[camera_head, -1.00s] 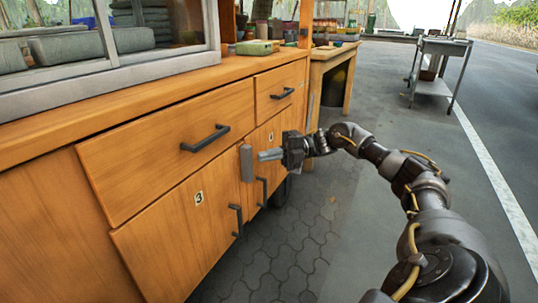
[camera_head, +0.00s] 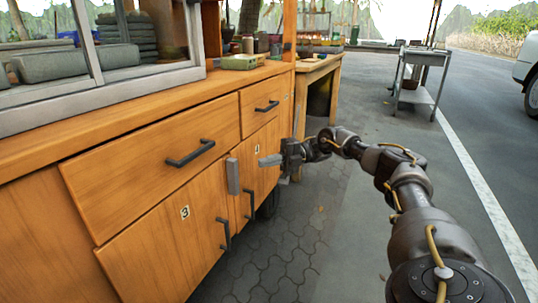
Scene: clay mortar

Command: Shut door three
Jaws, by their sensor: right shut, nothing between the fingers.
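Door three (camera_head: 165,245) is the wooden lower door marked with a 3, on the front of the cabinet. It has a dark upright handle (camera_head: 223,235) near its right edge. The door looks about flush with the front, but I cannot tell if a small gap is left. My right gripper (camera_head: 270,160) is shut and empty, to the right of door three and in front of the neighbouring door. It appears apart from door three. My left gripper is not in view.
A grey upright block (camera_head: 233,176) sits at the door seam. Drawers with dark handles (camera_head: 190,153) are above. A neighbouring door has its own handle (camera_head: 249,203). A wooden table (camera_head: 318,68) and a metal cart (camera_head: 417,75) stand farther back.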

